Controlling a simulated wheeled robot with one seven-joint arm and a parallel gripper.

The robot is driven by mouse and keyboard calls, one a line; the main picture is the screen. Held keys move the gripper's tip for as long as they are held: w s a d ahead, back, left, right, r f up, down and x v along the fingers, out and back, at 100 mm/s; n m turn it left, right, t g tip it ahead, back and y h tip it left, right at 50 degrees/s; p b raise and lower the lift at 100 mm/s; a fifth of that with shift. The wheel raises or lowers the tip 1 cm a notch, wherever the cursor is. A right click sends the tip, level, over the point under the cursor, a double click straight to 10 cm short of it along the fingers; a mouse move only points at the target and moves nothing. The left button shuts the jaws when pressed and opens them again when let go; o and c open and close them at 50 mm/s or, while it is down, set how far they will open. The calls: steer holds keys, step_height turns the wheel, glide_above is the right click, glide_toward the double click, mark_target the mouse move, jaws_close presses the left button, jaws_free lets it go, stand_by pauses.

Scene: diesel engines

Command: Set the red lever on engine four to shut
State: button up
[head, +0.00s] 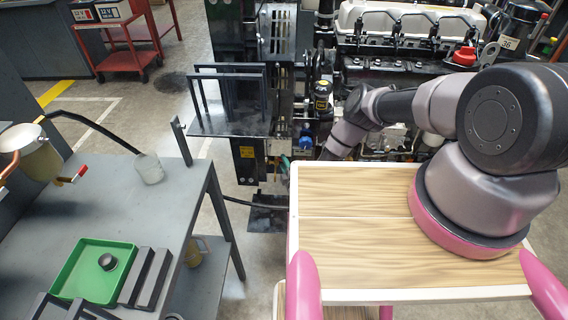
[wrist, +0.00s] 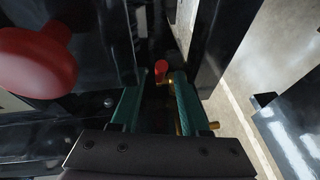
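In the wrist view my gripper (wrist: 155,84) has its two green fingers apart, pointing into a dark gap between black panels. A small red end (wrist: 161,68), likely the red lever, shows between the fingertips, with brass fittings beside the right finger. I cannot tell whether a finger touches it, or its position, because most of it is hidden. In the head view my arm reaches down to the lower part of the engine (head: 400,65); the gripper is hidden there. No engine number four is readable.
A large red knob (wrist: 38,62) is close to the left finger. A black upright panel (wrist: 225,40) stands close on the right. In the head view a grey bench (head: 120,215) with a green tray (head: 85,284) is at left. A wooden-topped cart (head: 350,230) is in front.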

jaws_close()
steer(key=shift+s+a+m+h, duration=0.2)
steer(key=shift+a+m+h, duration=0.25)
steer(key=shift+m+h, duration=0.95)
steer(key=shift+s+a+m+h, duration=0.25)
steer(key=shift+a+m+h, duration=0.5)
steer(key=shift+h, duration=1.2)
steer(key=shift+s+a+m+h, duration=0.2)
steer(key=shift+m+h, duration=1.15)
steer(key=shift+h, duration=0.3)
steer(key=shift+o, duration=0.9)
jaws_free()
